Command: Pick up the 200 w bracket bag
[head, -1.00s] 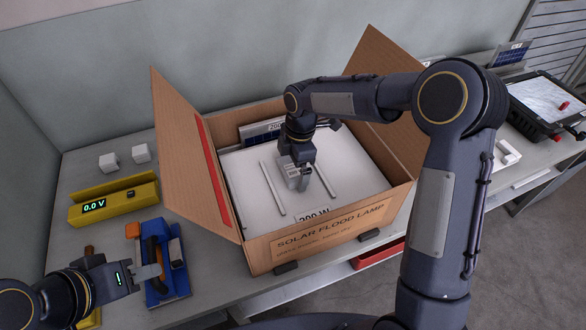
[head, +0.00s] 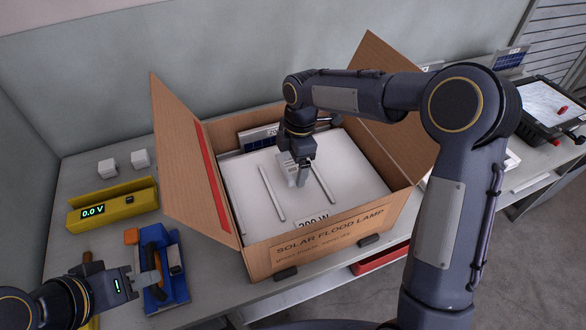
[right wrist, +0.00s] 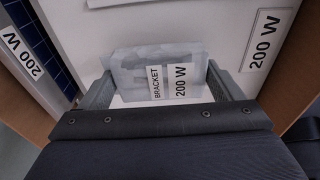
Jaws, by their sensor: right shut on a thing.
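The 200 W bracket bag (right wrist: 150,62) is a pale, translucent bag with the labels "BRACKET" and "200 W". In the right wrist view it lies between the two fingers of my right gripper (right wrist: 158,80), which is shut on it. In the head view my right gripper (head: 298,178) points down inside the open cardboard box (head: 330,240), over a white surface, and largely hides the bag (head: 286,163). I cannot tell whether the bag is clear of that surface. My left gripper (head: 146,281) is at the lower left beside a blue tool holder; its jaw opening is unclear.
The box marked "SOLAR FLOOD LAMP" has raised side flaps (head: 190,160) close to my right arm. Two pale strips (head: 272,192) lie inside. A yellow meter (head: 112,205), white cubes (head: 140,158) and the blue holder (head: 168,285) stand left of the box. A tablet (head: 545,105) is at the right.

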